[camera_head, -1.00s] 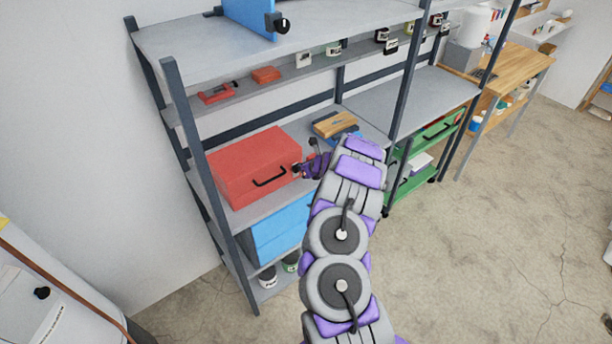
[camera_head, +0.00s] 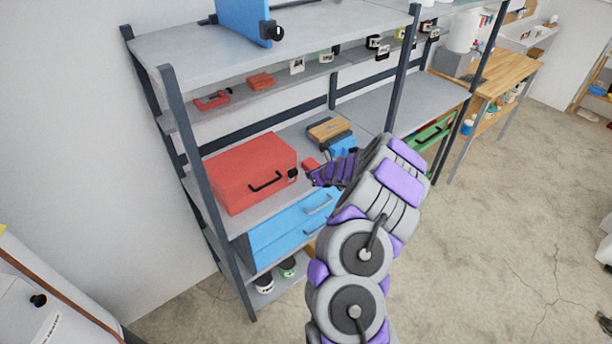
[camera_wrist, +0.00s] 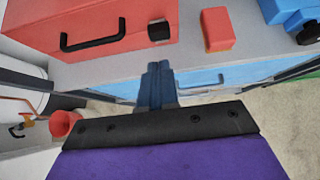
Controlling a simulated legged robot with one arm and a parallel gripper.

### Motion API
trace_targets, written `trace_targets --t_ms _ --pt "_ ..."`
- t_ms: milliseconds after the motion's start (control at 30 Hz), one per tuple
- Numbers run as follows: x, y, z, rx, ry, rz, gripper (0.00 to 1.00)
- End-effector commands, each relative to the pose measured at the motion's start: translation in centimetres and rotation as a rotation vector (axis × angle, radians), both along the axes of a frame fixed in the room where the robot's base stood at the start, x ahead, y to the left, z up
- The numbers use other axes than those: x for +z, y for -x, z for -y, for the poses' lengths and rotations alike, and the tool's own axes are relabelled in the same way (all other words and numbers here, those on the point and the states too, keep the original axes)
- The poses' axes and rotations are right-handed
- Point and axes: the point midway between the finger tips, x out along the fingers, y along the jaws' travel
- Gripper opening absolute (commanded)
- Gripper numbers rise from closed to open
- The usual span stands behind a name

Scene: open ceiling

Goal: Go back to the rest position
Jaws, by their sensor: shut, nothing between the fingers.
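My gripper (camera_head: 312,177) is at the end of my grey and purple arm, in front of the shelf at the level of the red toolbox. In the wrist view my gripper (camera_wrist: 158,68) shows its two fingertips together, with nothing between them. The red toolbox (camera_head: 238,180) rests on the middle shelf to the left of my gripper, and its front with a black handle shows in the wrist view (camera_wrist: 115,15). A small red block (camera_wrist: 217,29) lies on the shelf beside the toolbox.
A blue drawer unit (camera_head: 280,240) stands below the toolbox shelf. The shelf's dark front post (camera_head: 208,190) is to the left. A wooden-topped item (camera_head: 328,130) and blue objects (camera_head: 343,143) lie behind my gripper. The concrete floor (camera_head: 500,240) on the right is open.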

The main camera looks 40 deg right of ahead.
Motion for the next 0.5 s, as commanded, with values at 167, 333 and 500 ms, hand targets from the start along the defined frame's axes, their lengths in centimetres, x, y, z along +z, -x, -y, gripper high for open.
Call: trace_targets --t_ms 167,333,500 --pt "2.0 1.6 0.2 -0.002 0.001 0.003 0.0" --pt "2.7 2.6 -0.1 -0.002 0.002 -0.001 0.0" --pt "3.0 2.8 -0.2 -0.002 0.004 -0.001 0.0"
